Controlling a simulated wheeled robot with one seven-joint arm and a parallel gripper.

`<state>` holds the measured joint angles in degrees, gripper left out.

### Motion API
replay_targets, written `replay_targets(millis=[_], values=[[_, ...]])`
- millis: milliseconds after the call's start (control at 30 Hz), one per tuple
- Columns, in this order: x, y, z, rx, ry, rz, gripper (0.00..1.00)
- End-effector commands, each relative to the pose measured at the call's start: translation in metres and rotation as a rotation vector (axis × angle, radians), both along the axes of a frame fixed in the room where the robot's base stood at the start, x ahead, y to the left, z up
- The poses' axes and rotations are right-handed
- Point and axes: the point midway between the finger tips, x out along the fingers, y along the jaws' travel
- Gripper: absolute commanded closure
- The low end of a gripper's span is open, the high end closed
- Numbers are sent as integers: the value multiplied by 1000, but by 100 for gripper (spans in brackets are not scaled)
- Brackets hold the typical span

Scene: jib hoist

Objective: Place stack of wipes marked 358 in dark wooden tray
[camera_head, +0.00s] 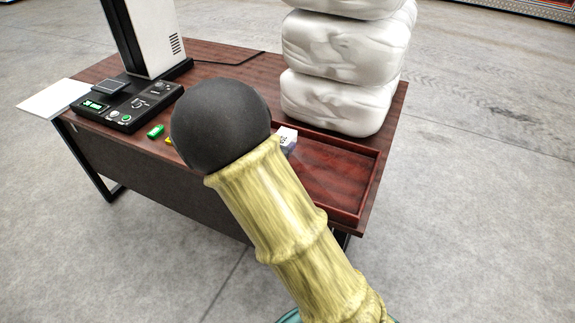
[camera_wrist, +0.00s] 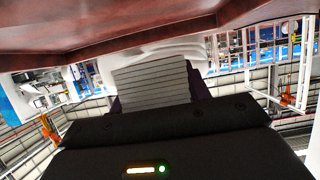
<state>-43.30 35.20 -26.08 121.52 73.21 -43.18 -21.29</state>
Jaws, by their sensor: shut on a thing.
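The stack of wipes (camera_head: 288,138) is a small white block with dark marks on one face, too small to read surely. In the wrist view the stack (camera_wrist: 152,84) shows as pale grey layers directly in front of my gripper (camera_wrist: 155,101), which is shut on it. In the head view my arm's dark round joint hides the gripper and part of the stack. The dark wooden tray (camera_head: 371,187) is a shallow reddish-brown tray at the desk's right front. The stack appears over or beside its left part; its height above the tray cannot be told.
White wrapped bundles (camera_head: 335,100) stand piled behind the tray. A black control box (camera_head: 128,105) and a white column (camera_head: 155,38) are on the desk's left, with a green item (camera_head: 156,131) near the front edge. The visible tray floor (camera_head: 325,180) is bare.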

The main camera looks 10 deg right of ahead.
Motion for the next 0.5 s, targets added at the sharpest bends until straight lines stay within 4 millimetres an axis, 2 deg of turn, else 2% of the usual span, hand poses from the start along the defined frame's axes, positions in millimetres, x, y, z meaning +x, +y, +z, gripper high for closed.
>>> replay_targets(millis=[33, 133, 500], values=[[0, -1, -15, -3, 2, -2, 81], [0, -2, -27, -3, 1, -3, 81], [0, -2, -30, 0, -1, -4, 81]])
